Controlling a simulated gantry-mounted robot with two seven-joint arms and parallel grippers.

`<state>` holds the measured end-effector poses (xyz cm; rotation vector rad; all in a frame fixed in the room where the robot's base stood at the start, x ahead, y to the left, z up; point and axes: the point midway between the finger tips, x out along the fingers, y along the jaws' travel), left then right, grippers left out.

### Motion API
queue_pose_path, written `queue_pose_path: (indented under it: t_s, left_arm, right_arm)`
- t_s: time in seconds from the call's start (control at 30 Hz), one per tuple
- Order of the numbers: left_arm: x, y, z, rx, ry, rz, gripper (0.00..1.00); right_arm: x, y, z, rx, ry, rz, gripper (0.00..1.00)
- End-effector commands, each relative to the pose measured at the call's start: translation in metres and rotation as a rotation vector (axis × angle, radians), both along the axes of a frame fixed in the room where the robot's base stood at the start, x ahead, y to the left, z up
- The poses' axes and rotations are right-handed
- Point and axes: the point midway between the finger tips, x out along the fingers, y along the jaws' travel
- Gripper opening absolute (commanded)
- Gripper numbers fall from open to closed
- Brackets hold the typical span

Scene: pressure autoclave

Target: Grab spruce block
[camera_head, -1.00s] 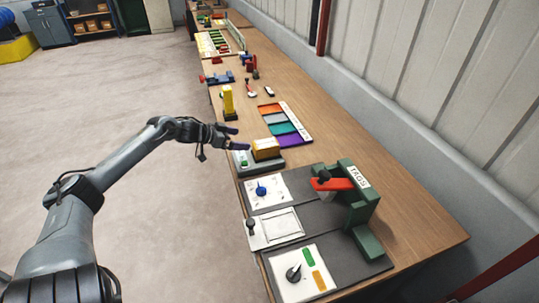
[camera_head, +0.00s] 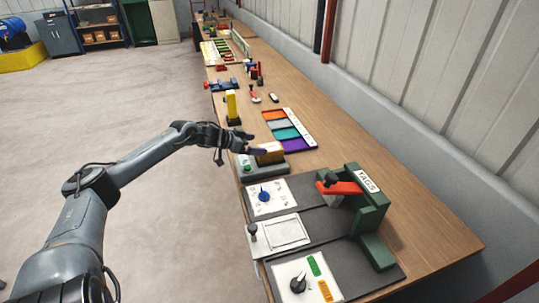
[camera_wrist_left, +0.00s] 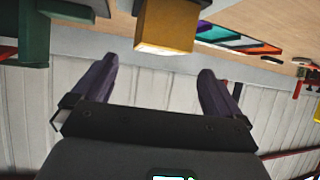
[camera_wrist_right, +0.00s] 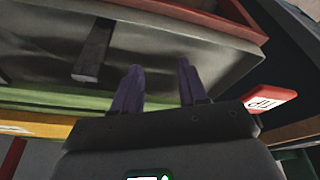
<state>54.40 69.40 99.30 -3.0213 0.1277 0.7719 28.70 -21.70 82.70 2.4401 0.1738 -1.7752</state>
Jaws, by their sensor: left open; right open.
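The spruce block is a tan, box-shaped block (camera_head: 271,155) resting on a grey device (camera_head: 262,167) with a green button on the bench. In the left wrist view the block (camera_wrist_left: 167,25) lies just beyond the fingertips, in line with the gap between them. My right gripper (camera_wrist_right: 160,68) is open and empty in the right wrist view, and is out of the head view.
A yellow post (camera_head: 232,106) stands beyond the block, and a tray with coloured compartments (camera_head: 284,127) lies to its right. A green press with a red lever (camera_head: 341,188) and panels with knobs are nearer. In the right wrist view a grey-floored bin (camera_wrist_right: 150,45) holds a dark bar (camera_wrist_right: 93,52).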

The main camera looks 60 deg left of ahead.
Motion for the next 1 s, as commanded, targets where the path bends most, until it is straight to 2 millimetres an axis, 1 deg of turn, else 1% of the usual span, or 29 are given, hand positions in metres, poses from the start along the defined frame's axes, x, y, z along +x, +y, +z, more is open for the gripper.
queue_pose_path:
  t_s: [0.17,0.5,0.8,1.0]
  left_arm:
    - [0.005,-0.001,-0.004,0.0,-0.002,0.0,1.0]
    - [0.025,-0.005,-0.017,-0.001,-0.005,0.0,1.0]
    - [0.039,-0.006,-0.025,-0.001,-0.003,0.003,1.0]
    - [0.043,-0.007,-0.027,0.0,-0.001,0.0,1.0]
  right_arm:
    - [0.0,0.0,-0.005,0.0,0.0,0.0,0.43]
    - [0.0,-0.002,-0.021,-0.008,0.0,0.006,0.43]
    - [0.0,-0.003,-0.025,-0.011,-0.001,0.007,0.43]
    - [0.0,-0.002,-0.025,-0.009,0.0,0.005,0.43]
